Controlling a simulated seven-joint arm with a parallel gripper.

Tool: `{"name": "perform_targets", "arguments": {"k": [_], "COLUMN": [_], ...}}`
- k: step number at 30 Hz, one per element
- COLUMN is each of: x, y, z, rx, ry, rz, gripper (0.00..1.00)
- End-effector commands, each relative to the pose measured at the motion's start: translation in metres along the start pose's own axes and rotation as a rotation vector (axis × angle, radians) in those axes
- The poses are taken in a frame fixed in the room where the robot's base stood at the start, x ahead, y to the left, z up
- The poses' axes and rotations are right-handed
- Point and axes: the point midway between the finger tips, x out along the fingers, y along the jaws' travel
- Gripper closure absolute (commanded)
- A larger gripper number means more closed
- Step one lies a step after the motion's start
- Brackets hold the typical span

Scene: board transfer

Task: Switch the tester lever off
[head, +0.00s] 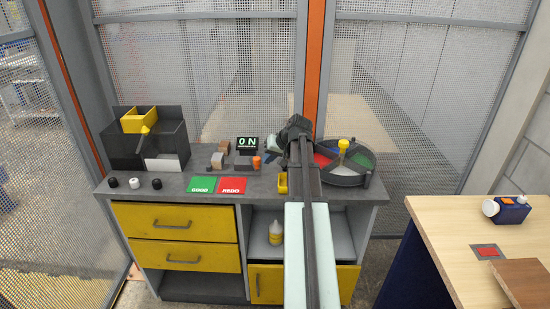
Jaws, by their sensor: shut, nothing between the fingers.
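The tester (245,160) stands on the grey bench, and its small dark display (247,142) reads "ON" in light letters. A small orange piece (256,161) stands upright at its right front; it looks like the lever, but its exact position is too small to tell. My gripper (272,146) is just right of the display, at the end of my arm, which reaches up from the bottom of the picture. The gripper is shut and empty. I cannot tell whether it touches the tester.
A green GOOD card (201,183) and a red REDO card (233,186) lie in front. A divided round tray (347,179) is at right, a black bin (172,130) at left. A yellow holder (282,184) sits by my arm. A wooden table (450,225) stands right.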

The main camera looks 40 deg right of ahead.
Motion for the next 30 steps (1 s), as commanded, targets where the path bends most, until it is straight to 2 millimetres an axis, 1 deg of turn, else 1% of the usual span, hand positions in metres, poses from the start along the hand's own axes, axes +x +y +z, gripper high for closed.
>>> {"name": "perform_targets", "arguments": {"k": [14, 19, 21, 25, 30], "x": [0.001, 0.003, 0.005, 0.010, 0.012], "y": [-0.004, -0.013, -0.021, -0.033, -0.038], "z": [0.001, 0.008, 0.012, 0.014, 0.015], "rx": [0.008, 0.077, 0.103, 0.103, 0.103], "ry": [0.004, 0.042, 0.056, 0.055, 0.054], "rz": [0.004, 0.042, 0.055, 0.054, 0.053], "gripper": [1.00, 1.00, 1.00, 1.00, 1.00]}}
